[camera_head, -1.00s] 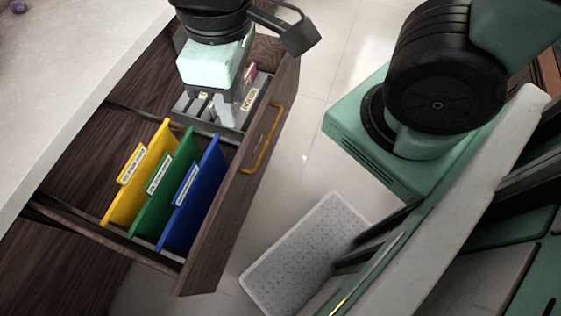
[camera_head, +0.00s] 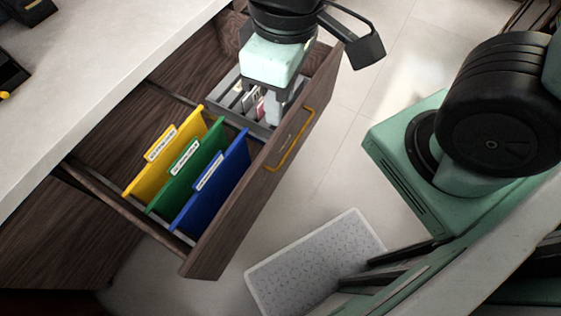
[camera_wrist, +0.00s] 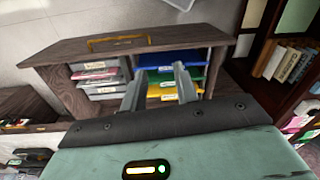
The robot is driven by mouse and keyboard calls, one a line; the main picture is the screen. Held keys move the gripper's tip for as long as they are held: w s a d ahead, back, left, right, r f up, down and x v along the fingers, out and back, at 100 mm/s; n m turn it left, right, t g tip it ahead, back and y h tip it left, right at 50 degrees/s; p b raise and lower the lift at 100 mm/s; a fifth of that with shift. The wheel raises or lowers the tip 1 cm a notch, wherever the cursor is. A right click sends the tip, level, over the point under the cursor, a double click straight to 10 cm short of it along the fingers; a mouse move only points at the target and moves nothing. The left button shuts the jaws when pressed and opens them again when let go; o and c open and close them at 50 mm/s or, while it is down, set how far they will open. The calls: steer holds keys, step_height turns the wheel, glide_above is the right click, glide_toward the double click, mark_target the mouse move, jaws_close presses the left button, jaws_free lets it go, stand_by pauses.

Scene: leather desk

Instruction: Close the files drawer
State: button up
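The files drawer (camera_head: 232,222) is pulled out from under the desk, with a dark wood front and a yellow handle (camera_head: 292,140). Yellow (camera_head: 160,165), green (camera_head: 185,170) and blue (camera_head: 212,182) hanging files stand inside it. My gripper (camera_head: 262,106) is over the grey tray section at the drawer's far end, on the inner side of the front. The wrist view shows the drawer front (camera_wrist: 190,38) and handle (camera_wrist: 118,42) beyond my gripper (camera_wrist: 158,76), whose fingers are apart with nothing between them. Whether they touch the drawer is unclear.
The pale desk top (camera_head: 95,90) overhangs the drawer on the left. A grey tray (camera_head: 245,84) holds small items inside the drawer. A white patterned panel (camera_head: 315,262) is low on the right. Open floor (camera_head: 335,175) lies outside the drawer front.

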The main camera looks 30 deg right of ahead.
jaws_close()
steer(key=w+d+f+m+y+b, duration=0.1)
steer(key=w+d+f+m+y, duration=0.1)
steer(key=w+d+f+m, duration=0.5)
steer(key=w+d+f+m+y+b, duration=0.1)
steer(key=w+d+m, duration=0.4)
steer(key=w+m, duration=0.65)
steer(key=d+f+m+t+b, duration=0.1)
steer(key=d+f+m, duration=0.4)
steer(key=d, duration=0.5)
steer(key=w+d+f+m+t+h, duration=0.15)
steer(key=d+f+m, duration=0.25)
steer(key=d+m, duration=0.5)
steer(key=d+f+m+t+b, duration=0.1)
steer(key=d+f+m, duration=0.35)
steer(key=d, duration=0.55)
steer(key=w+a+f, duration=0.3)
steer(key=w+f, duration=0.3)
steer(key=f, duration=0.2)
steer(key=shift+w+a+f+m, duration=0.25)
steer(key=shift+f+m, duration=0.05)
steer(key=shift+f, duration=0.05)
